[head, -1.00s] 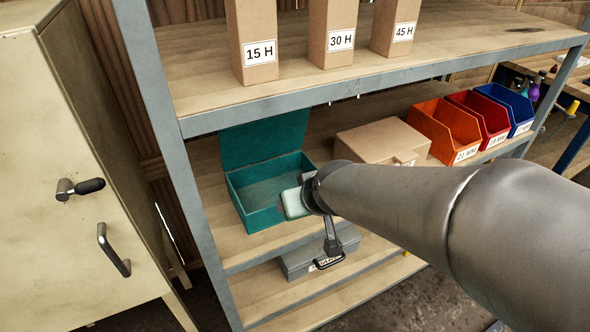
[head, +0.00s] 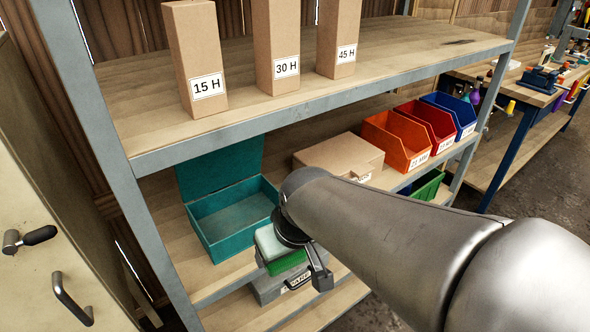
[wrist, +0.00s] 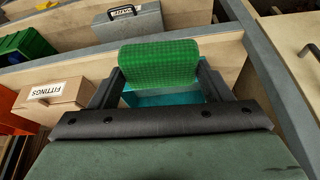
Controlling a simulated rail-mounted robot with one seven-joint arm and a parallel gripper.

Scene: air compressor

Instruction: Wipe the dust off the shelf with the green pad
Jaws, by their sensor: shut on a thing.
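The green pad (head: 285,262) is held in my gripper (head: 272,250), in front of the middle shelf beside the open teal box. Its pale upper part and green lower part both show in the head view. In the wrist view the pad's green checked face (wrist: 160,63) sits between the two dark fingers of my gripper (wrist: 160,85), which are shut on it. The shelf (head: 420,62) above is wooden with a grey metal frame. A dark smudge (head: 459,42) lies on its right part, apart from the pad. The fingertips are partly hidden in the head view.
Cartons labelled 15 H (head: 194,60), 30 H (head: 275,45) and 45 H (head: 338,40) stand on the upper shelf's left and middle. Below are the teal box (head: 235,212), a cardboard box (head: 330,155) and coloured bins (head: 395,140). A grey case (head: 268,290) is lower.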

